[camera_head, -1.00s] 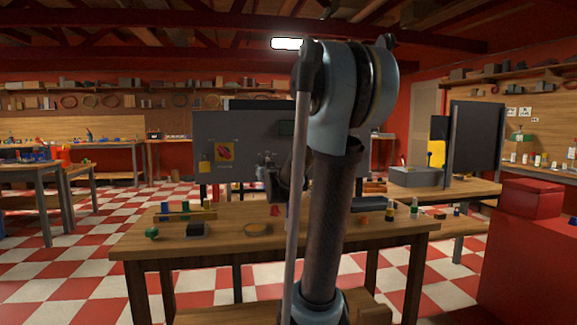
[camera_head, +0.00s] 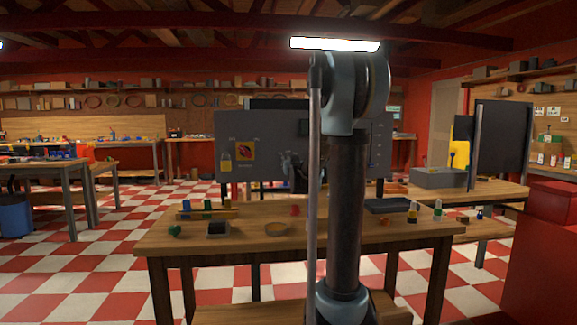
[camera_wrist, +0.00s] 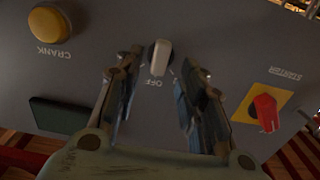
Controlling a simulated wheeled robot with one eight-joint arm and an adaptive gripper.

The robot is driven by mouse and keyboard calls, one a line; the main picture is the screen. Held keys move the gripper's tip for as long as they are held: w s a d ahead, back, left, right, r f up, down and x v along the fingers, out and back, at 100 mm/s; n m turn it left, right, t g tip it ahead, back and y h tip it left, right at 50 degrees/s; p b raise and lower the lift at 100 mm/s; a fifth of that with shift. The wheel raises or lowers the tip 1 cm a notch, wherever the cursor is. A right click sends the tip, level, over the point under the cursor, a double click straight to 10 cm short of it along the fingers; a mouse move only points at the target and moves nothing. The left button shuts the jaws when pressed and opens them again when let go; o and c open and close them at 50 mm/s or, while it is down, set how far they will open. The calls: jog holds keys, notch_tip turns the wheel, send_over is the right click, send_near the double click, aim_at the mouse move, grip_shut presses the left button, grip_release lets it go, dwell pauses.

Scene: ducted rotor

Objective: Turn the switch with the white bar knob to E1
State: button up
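The white bar knob (camera_wrist: 160,57) is on the grey control panel (camera_wrist: 215,45), which appears upside down in the wrist view. The word OFF is printed beside the knob; no E1 mark is readable. My gripper (camera_wrist: 161,66) is open, one finger on either side of the knob, with gaps visible. Whether the fingertips reach over the knob in depth is unclear. In the head view the panel (camera_head: 270,170) stands behind the table; my gripper (camera_head: 291,163) is small in front of it, partly hidden by my arm. The knob cannot be made out there.
A red rotary switch (camera_wrist: 266,112) on a yellow plate, a yellow CRANK button (camera_wrist: 50,24) and a dark green rectangle (camera_wrist: 58,115) surround the knob. A wooden table (camera_head: 270,243) with small items stands before the panel.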

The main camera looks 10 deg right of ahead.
jog(key=shift+w+d, duration=0.1)
jog(key=shift+w, duration=1.65)
grip_shut()
